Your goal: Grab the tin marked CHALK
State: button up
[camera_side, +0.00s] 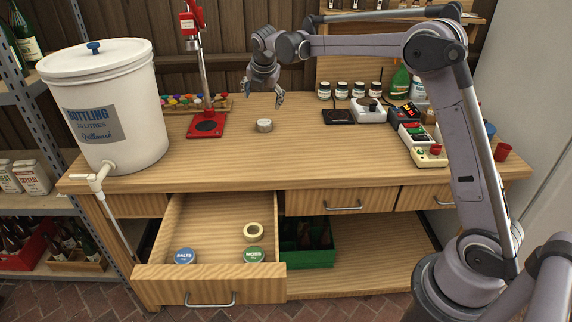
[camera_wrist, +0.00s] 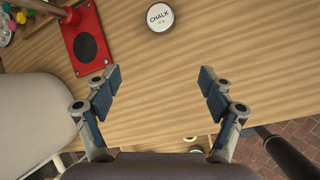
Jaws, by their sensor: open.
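The tin marked CHALK (camera_wrist: 159,17) is a small round tin with a white lid, readable in the wrist view near the top edge. In the side view a small pale round tin (camera_side: 264,125) stands on the bench top, right of the red capping stand. My gripper (camera_side: 264,97) is open and empty, above the bench. In the wrist view its two fingers (camera_wrist: 160,87) are spread wide, with bare wood between them. The tin lies beyond the fingertips, apart from them.
The red stand (camera_side: 206,126) and white bottling bucket (camera_side: 105,110) are on the left. An open drawer (camera_side: 190,222) holds a SALTS tin (camera_side: 185,256), a MOSS-like green tin (camera_side: 254,255) and a cream ring (camera_side: 253,232). Devices (camera_side: 369,110) and jars (camera_side: 341,90) stand right. The bench front is clear.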

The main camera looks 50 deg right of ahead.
jog(key=w+d+f+n, duration=0.3)
jog(key=w+f+n, duration=0.1)
send_over(264, 123)
jog(key=s+a, duration=0.2)
jog(key=a, duration=0.1)
jog(key=shift+g+h, duration=0.3)
jog(key=f, duration=0.5)
jog(key=shift+w+d+f, duration=0.2)
jog(key=shift+w+f, duration=0.05)
jog(key=shift+s+x, duration=0.2)
jog(key=shift+x, duration=1.2)
jog(key=shift+s+x, duration=0.2)
jog(key=shift+x, duration=1.2)
jog(key=shift+d, duration=0.15)
jog(key=c, duration=1.3)
